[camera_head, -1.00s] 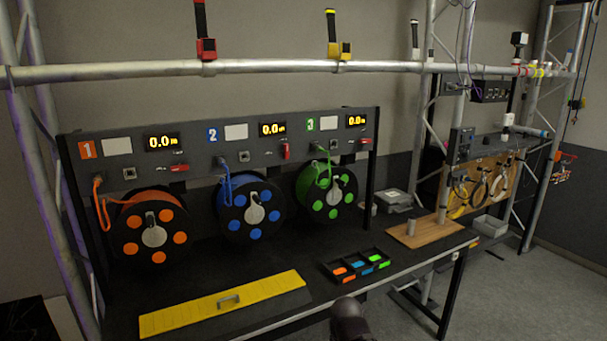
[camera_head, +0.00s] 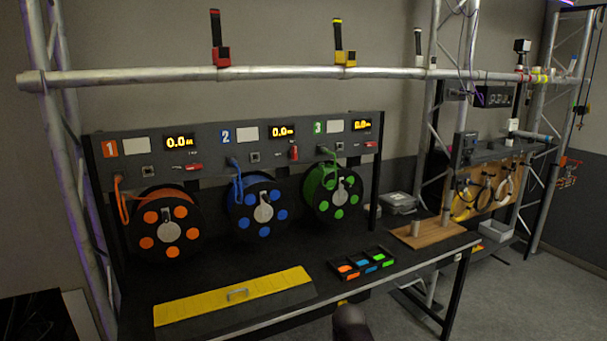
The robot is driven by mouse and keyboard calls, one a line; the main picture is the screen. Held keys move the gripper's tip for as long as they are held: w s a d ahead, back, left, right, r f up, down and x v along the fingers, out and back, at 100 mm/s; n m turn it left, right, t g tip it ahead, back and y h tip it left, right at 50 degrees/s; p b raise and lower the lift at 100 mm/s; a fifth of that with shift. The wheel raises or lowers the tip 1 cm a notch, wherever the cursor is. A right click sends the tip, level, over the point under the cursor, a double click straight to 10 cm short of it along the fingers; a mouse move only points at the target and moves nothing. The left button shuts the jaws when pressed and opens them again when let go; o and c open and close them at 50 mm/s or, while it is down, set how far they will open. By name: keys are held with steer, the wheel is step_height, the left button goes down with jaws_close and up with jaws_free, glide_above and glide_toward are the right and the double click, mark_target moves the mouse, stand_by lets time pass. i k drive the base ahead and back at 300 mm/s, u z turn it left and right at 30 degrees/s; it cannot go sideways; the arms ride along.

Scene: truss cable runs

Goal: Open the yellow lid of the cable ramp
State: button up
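The cable ramp's yellow lid (camera_head: 205,304) lies flat and closed along the front of the black table. The dark body of the ramp shows only as a narrow strip (camera_head: 270,311) along the lid's front side. A dark rounded piece at the bottom edge, right of the ramp, looks like part of my arm. My gripper's fingers are not in view.
An orange reel (camera_head: 163,228), a blue reel (camera_head: 257,206) and a green reel (camera_head: 333,194) stand behind the ramp. A black tray (camera_head: 345,277) of coloured pieces lies right of it. A wooden board (camera_head: 435,234) with grey cylinders is farther right. A truss bar (camera_head: 280,74) crosses above.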

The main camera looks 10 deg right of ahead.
mark_target(166, 314)
steer(key=u, duration=0.1)
steer(key=i, duration=0.95)
steer(key=z, duration=0.05)
